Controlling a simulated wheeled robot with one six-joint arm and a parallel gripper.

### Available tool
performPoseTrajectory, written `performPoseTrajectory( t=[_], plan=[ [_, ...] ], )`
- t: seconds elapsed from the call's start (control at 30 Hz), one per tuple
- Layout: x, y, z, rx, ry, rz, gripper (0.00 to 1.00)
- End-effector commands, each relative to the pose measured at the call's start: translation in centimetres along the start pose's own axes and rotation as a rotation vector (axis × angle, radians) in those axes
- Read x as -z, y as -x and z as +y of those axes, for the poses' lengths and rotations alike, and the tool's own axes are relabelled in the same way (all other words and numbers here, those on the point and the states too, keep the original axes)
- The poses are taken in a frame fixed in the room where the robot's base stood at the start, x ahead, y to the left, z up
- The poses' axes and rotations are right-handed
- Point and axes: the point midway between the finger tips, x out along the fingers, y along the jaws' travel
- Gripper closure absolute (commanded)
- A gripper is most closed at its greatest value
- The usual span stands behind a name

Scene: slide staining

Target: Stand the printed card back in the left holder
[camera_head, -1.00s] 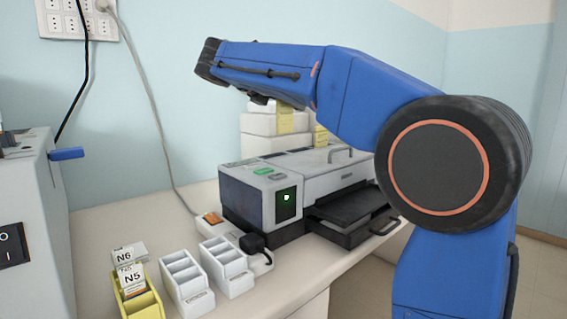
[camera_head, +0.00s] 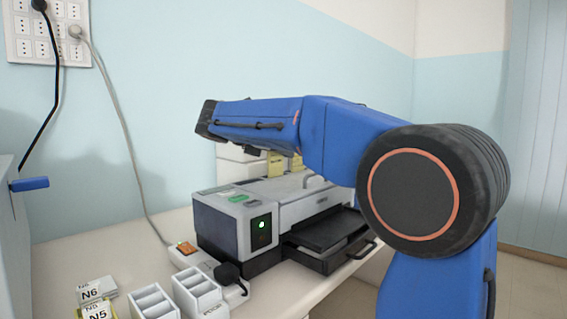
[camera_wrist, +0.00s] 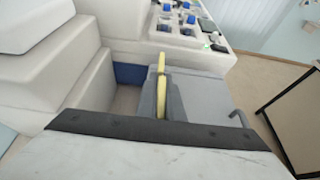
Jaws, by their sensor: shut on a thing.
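My gripper (camera_wrist: 162,98) is shut on a thin yellow piece (camera_wrist: 162,88) seen edge-on in the wrist view. It appears to be the printed card, but no printed face shows. In the head view my gripper is hidden under and behind my arm. The leftmost holder, yellow (camera_head: 113,311), stands at the bottom left of the head view, mostly cut off by the picture edge. White cards marked N6 (camera_head: 91,293) and N5 (camera_head: 97,314) stand there. My gripper is well away from this holder, on the printer side.
Two white slotted holders (camera_head: 152,302) (camera_head: 198,290) stand right of the yellow one. A printer-like machine (camera_head: 222,222) with a dark front tray (camera_head: 325,235) stands behind them. White boxes (camera_head: 232,168) are at the wall. A cable (camera_head: 128,160) hangs down to a power strip (camera_head: 190,254).

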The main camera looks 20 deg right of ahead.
Motion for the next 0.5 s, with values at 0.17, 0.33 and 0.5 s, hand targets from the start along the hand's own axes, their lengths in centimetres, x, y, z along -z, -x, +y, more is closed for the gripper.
performPoseTrajectory(
  t=[0.17, 0.33, 0.5],
  plan=[
    [2.3, -0.9, 0.0, 0.001, 0.003, 0.0, 1.0],
    [2.6, -1.1, 0.0, 0.0, 0.0, 0.0, 1.0],
    [2.7, -1.1, 0.0, 0.0, 0.0, 0.0, 1.0]
  ],
)
